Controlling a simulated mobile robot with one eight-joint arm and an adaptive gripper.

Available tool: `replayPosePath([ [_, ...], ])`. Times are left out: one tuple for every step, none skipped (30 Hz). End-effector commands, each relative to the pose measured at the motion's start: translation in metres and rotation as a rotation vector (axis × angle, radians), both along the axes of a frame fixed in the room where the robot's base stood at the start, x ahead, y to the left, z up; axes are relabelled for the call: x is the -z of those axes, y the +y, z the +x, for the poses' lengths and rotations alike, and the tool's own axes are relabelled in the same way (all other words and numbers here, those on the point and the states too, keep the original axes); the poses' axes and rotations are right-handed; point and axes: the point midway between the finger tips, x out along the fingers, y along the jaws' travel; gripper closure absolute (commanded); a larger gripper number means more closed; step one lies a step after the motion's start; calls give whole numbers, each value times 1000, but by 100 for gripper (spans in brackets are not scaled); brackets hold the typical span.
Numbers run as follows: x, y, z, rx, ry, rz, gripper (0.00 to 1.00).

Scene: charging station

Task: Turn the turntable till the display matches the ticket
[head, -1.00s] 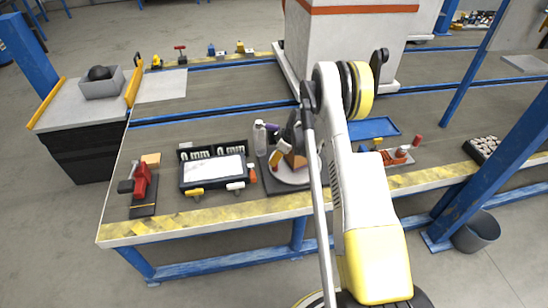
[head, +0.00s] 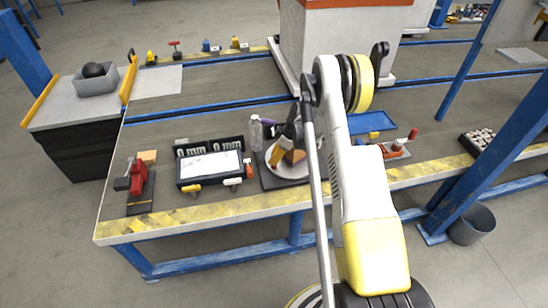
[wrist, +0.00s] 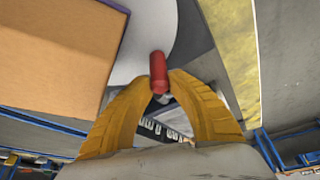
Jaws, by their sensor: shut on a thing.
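The turntable has a round pale disc (head: 287,173) on a dark square base (head: 271,183) near the front edge of the bench. A brown-orange box (head: 294,157) stands on the disc; its side fills the upper left of the wrist view (wrist: 55,50). The disc is also in the wrist view (wrist: 149,35). My gripper (head: 277,157) is over the disc's left side, beside the box. In the wrist view, my gripper's yellow fingers (wrist: 160,84) are shut on a red peg (wrist: 158,68) by the disc's edge.
A black case with a white panel (head: 210,166) lies left of the turntable, a clear bottle (head: 256,135) behind it. A red clamp-like tool (head: 138,176) is further left. A blue tray (head: 372,123) and an orange tool (head: 396,149) are to the right.

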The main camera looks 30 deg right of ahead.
Motion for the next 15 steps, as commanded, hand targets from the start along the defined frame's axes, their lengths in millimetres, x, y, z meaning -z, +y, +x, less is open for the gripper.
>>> replayPosePath([
  [1,1,0,-2,1,1,100],
  [1,1,0,-2,1,1,100],
  [1,1,0,-2,1,1,100],
  [1,1,0,-2,1,1,100],
  [1,1,0,-1,1,1,100],
  [1,1,0,-1,1,1,67],
  [1,1,0,-1,1,1,58],
  [1,1,0,-1,1,1,56],
  [1,1,0,0,1,1,56],
  [1,1,0,0,1,1,56],
  [0,1,0,0,1,1,56],
  [0,1,0,0,1,1,56],
  [0,1,0,0,1,1,56],
  [0,0,0,0,1,1,56],
  [0,0,0,0,0,0,56],
])
